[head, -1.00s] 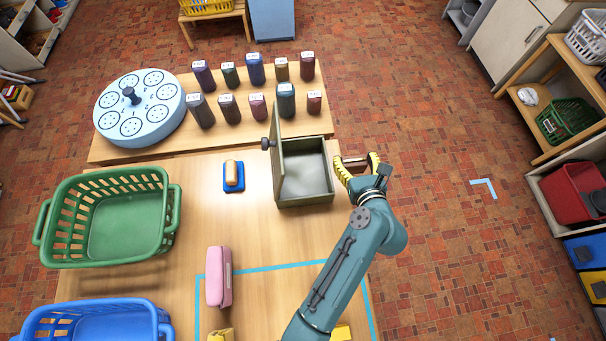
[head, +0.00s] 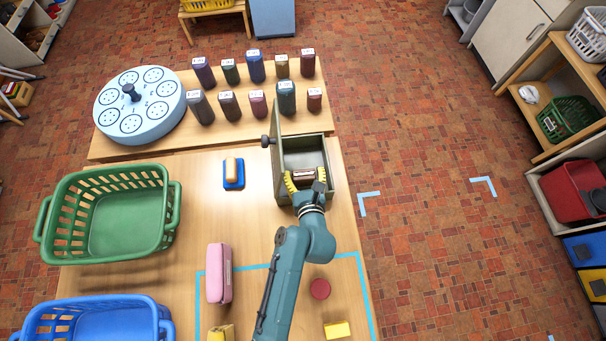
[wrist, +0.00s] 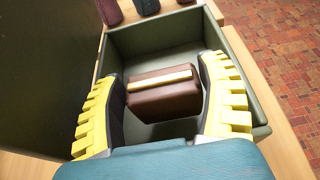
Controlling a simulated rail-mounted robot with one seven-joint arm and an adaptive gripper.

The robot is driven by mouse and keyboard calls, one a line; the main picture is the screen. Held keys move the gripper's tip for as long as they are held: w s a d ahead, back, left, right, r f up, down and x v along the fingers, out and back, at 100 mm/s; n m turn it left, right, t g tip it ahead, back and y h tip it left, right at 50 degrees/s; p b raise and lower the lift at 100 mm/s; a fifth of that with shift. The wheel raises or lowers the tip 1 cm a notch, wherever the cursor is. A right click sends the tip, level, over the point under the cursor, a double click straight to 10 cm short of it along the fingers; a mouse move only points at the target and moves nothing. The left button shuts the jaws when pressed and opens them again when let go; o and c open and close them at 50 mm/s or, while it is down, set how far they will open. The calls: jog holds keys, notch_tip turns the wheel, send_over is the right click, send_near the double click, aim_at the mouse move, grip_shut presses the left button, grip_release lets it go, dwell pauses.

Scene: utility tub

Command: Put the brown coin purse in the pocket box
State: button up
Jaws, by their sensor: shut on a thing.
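The brown coin purse (wrist: 165,95) has a pale strip along its top. It is held between the yellow ridged fingers of my gripper (wrist: 163,105), which is shut on it. In the head view the purse (head: 304,175) shows between the fingertips of my gripper (head: 306,180), over the pocket box. The pocket box (head: 326,152) is an open olive-green box with its lid standing up on the left side. In the wrist view the box walls (wrist: 160,34) surround the purse. I cannot tell whether the purse touches the box floor.
The raised lid (head: 278,160) stands close to the left of my gripper. A blue block with a tan top (head: 234,174), a pink case (head: 219,274) and a green basket (head: 64,232) lie to the left. Several labelled blocks (head: 255,68) stand behind the box.

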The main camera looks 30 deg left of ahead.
jog(key=shift+a+f, duration=0.1)
jog(key=shift+a, duration=0.05)
jog(key=shift+f, duration=0.6)
jog(key=o, duration=1.1)
jog(key=shift+r, duration=0.1)
